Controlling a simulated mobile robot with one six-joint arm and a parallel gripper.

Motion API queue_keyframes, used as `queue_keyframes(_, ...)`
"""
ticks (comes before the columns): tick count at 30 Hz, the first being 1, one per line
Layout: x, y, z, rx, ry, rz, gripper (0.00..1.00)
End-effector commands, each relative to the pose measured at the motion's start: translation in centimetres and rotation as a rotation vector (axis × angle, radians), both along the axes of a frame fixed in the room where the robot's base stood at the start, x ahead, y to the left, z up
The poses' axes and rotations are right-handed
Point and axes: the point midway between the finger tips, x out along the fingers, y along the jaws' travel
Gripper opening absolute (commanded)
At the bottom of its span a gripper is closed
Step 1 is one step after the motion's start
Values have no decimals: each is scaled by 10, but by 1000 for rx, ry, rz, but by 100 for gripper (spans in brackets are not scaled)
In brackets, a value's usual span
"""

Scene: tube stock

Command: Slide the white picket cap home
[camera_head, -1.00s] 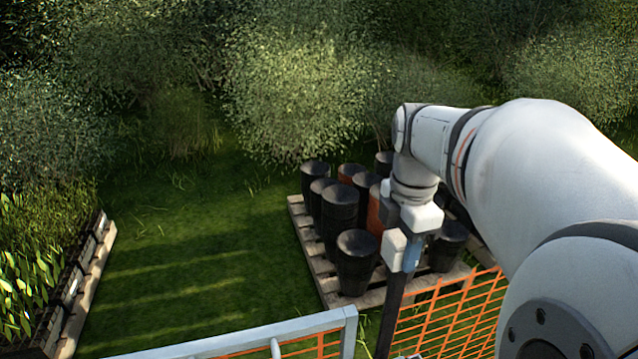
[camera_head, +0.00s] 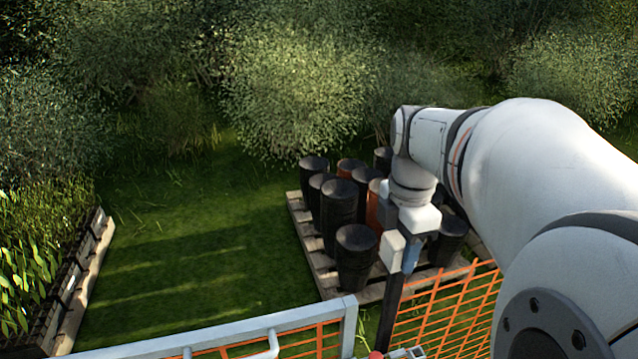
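My gripper (camera_head: 403,255) hangs at the end of my arm, right of the frame's middle, pointing down. It shows pale blocks and a blue-grey part, seen small and partly overlapping. A dark upright post (camera_head: 388,318) runs down from just below it to the bottom edge. I cannot tell whether the gripper touches the post or whether its fingers are open or shut. I cannot make out the white picket cap for certain; a pale block at the post's top may be the cap or part of the gripper.
A pale metal rail (camera_head: 255,330) with orange mesh (camera_head: 445,318) crosses the foreground. A small red knob-like thing (camera_head: 375,355) shows at the bottom edge. Beyond stands a wooden pallet (camera_head: 318,262) with several black and orange tubs. A planted crate (camera_head: 75,285) is at left; grass between is clear.

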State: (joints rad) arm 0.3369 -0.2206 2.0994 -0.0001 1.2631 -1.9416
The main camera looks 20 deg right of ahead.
Motion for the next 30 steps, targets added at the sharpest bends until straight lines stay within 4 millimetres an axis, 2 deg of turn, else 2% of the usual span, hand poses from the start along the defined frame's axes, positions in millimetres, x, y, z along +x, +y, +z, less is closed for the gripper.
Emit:
queue_keyframes(1,0,0,0,0,0,0,50)
queue_keyframes(8,0,0,0,0,0,0,68)
queue_keyframes(17,1,0,5,-1,-2,0,68)
queue_keyframes(30,1,0,71,-1,-2,0,68)
